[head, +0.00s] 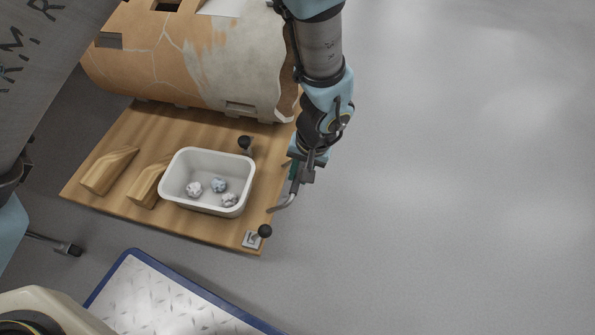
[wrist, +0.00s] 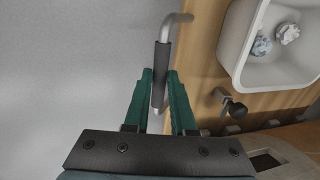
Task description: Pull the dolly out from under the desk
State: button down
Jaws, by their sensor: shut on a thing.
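The dolly (head: 215,231) is a flat wooden board on the grey floor, and its edge shows in the wrist view (wrist: 210,62). A bent metal handle (head: 284,205) with a dark sleeve (wrist: 161,62) stands at its right edge. My gripper (head: 294,178) is shut on the handle; in the wrist view its green fingers (wrist: 162,95) sit on either side of the sleeve. No desk can be made out in either view.
The dolly carries a large cracked clay vessel (head: 180,60), wooden wedges (head: 108,170), a white tub (head: 207,180) with several crumpled balls, and black-knobbed clamps (head: 252,239). A blue-edged patterned plate (head: 165,300) lies in front. The floor to the right (head: 450,200) is clear.

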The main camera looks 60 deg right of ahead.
jog(key=c, duration=0.8)
grip_release()
jog(key=shift+o, duration=0.2)
notch_tip(320, 180, up, 10)
jog(key=s+p, duration=0.2)
jog(key=p, duration=0.2)
jog(key=shift+d+r, duration=0.2)
jog(key=shift+r, duration=0.05)
